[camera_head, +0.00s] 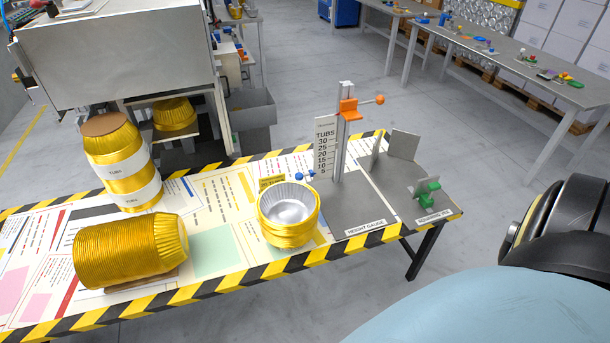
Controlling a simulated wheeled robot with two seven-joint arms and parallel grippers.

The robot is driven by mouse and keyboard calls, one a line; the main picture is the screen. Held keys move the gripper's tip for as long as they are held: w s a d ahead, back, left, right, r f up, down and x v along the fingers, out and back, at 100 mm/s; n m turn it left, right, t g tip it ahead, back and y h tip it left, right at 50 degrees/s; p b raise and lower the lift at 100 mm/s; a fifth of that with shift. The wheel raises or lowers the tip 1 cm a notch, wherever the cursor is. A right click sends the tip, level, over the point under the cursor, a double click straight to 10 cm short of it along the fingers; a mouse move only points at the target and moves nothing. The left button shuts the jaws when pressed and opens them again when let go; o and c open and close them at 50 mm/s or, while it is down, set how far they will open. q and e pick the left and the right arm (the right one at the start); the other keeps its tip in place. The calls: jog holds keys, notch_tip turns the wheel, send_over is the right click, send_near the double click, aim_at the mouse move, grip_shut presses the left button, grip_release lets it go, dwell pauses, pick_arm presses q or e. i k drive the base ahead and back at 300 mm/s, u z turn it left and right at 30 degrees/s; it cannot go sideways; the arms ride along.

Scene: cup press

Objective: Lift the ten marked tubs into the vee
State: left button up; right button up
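A short stack of gold foil tubs (288,232) stands mouth-up near the table's front edge, its silver inside showing. A small yellow tag (271,182) shows at its back rim. A long row of nested gold tubs (125,250) lies on its side on a low support at the front left. A taller upright stack with white bands (120,162) stands behind it. At the table's right end is a grey fixture (403,145) with upright plates and a green clamp (428,190); its label is too small to read surely, and I cannot tell whether it is the vee. Neither gripper shows.
A height gauge (341,150) with an orange slider and a tub scale stands between the short stack and the fixture. A large grey press (120,60) with a gold tub (175,115) under it fills the back left. A pale green patch (213,250) of table is clear.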

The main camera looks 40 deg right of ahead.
aim_at(287, 208)
jog(key=z, duration=0.95)
jog(key=i, duration=0.8)
jog(key=z, duration=0.85)
